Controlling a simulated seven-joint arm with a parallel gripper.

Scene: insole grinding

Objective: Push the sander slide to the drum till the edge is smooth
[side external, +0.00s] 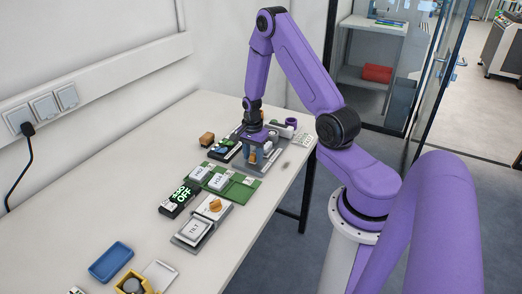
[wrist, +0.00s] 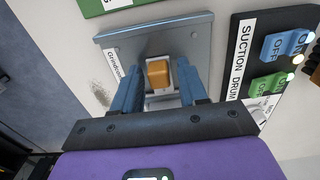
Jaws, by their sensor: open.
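In the wrist view, an orange block-shaped knob (wrist: 159,74) stands on a small pale slide on a grey metal plate (wrist: 200,43). My gripper (wrist: 158,78) is open, with one blue-grey finger on each side of the knob. I cannot tell whether the fingers touch it. In the side view my gripper (side external: 252,150) points down over the grey sander plate (side external: 281,152) at the far end of the table. The insole's edge cannot be made out.
A panel marked SUCTION DRUM (wrist: 240,55) with blue OFF and green buttons stands beside the plate. Nearer on the table (side external: 130,190) are a green board (side external: 240,188), a black display (side external: 178,201), a TILT box (side external: 193,231) and a blue tray (side external: 111,262).

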